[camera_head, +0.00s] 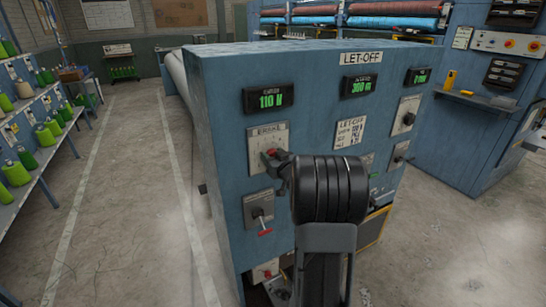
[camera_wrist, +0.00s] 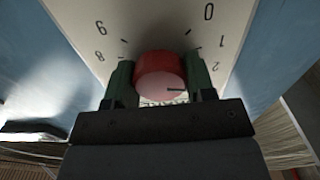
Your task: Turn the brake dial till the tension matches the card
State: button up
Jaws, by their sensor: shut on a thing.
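The red brake dial (camera_wrist: 160,68) sits on a pale plate with the numerals 8, 9, 0, 1 and 2 around it in the wrist view. My gripper (camera_wrist: 159,84) has its two green fingers closed on the dial's sides. A dark line shows on the dial's front face. In the head view my gripper (camera_head: 275,162) is at the BRAKE plate (camera_head: 268,136), and my wrist hides part of the panel. The green tension display (camera_head: 269,97) above appears to read 110. The white LET-OFF card (camera_head: 350,132) is right of it; its small print is hard to read.
Shelves of green cones (camera_head: 45,135) stand far left. The floor left of the cabinet is clear.

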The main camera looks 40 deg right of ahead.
jog(key=shift+m, duration=1.4)
jog(key=o, duration=0.9)
jog(key=s, duration=0.4)
jog(key=s+a+b, duration=0.1)
jog(key=s, duration=0.4)
jog(key=s+a+b, duration=0.1)
jog(key=s, duration=0.3)
jog(key=shift+s, duration=0.35)
